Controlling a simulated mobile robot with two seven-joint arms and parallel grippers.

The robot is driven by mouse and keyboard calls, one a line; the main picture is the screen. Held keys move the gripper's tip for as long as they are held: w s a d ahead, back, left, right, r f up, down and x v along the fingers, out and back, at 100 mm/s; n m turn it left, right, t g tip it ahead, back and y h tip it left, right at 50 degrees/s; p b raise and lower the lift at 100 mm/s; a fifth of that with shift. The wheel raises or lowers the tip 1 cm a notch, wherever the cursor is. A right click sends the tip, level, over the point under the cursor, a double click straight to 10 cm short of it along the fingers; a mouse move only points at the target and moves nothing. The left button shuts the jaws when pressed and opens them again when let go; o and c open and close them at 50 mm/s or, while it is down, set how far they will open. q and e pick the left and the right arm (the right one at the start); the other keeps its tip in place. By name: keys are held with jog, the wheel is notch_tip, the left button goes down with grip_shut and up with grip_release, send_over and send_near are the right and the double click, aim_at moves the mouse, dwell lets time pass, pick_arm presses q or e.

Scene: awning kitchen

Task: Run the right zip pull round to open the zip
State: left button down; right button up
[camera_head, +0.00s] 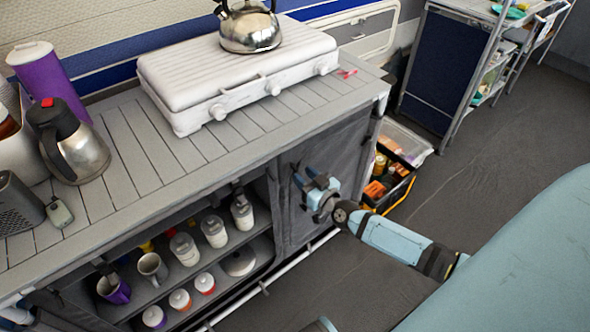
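The grey fabric front (335,150) of the right-hand cupboard section hangs closed and flat under the countertop. My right gripper (307,183) is up against this fabric, left of its middle, with its arm coming in from the right. Its fingers point at the fabric and are small and partly hidden by the gripper body, so I cannot tell whether they are open or shut. I cannot make out the right zip pull; the gripper covers that spot. The zip line is too fine to follow. My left gripper is not in view.
The left section is open, with bottles (214,231), a metal mug (152,267) and jars on shelves. A white stove (236,75) with a kettle (249,27) stands on the countertop (150,150). A crate (405,143) stands right of the cupboard. The floor (480,165) beyond is clear.

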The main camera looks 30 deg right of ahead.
aim_at(296, 169)
jog(key=shift+w+a+b, duration=0.2)
jog(key=shift+w+b, duration=0.1)
jog(key=shift+w, duration=2.05)
grip_shut()
